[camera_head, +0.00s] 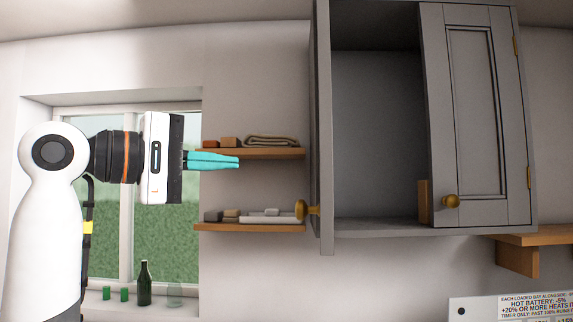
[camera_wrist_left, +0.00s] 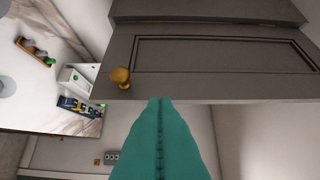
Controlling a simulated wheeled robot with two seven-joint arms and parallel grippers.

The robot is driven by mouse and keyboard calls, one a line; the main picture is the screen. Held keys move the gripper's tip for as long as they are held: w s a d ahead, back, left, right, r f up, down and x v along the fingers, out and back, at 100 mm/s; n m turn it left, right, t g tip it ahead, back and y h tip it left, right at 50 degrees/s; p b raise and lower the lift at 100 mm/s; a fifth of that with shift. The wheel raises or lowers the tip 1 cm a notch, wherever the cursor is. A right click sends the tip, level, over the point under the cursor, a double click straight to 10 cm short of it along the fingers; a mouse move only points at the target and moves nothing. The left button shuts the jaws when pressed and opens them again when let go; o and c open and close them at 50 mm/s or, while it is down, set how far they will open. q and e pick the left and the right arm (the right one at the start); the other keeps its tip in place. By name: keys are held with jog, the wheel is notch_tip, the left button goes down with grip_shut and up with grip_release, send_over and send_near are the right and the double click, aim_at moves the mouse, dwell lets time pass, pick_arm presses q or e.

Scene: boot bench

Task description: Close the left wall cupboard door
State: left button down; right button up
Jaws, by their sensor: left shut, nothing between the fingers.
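The grey wall cupboard's left door (camera_head: 324,130) stands open, seen nearly edge-on in the head view, with its brass knob (camera_head: 303,209) facing left. The cupboard interior (camera_head: 375,130) shows to its right. My left gripper (camera_head: 238,162) has teal fingers shut together, empty, left of the door and apart from it in the picture. In the left wrist view a grey panelled door (camera_wrist_left: 215,58), apparently the same one, spans the upper part, with its knob (camera_wrist_left: 120,76) left of the teal fingers (camera_wrist_left: 160,105). Whether the fingertips touch it cannot be told. My right gripper is not in view.
Two wooden shelves (camera_head: 270,154) with small items are on the wall behind my gripper. A window (camera_head: 160,230) with bottles on its sill is at left. A printed sign (camera_head: 510,308) is at lower right.

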pick_arm(q)
jog(key=s+d+p+x, duration=0.1)
jog(key=p+x, duration=0.5)
jog(key=x, duration=0.6)
jog(key=shift+s+d, duration=0.25)
jog(key=shift+d, duration=0.35)
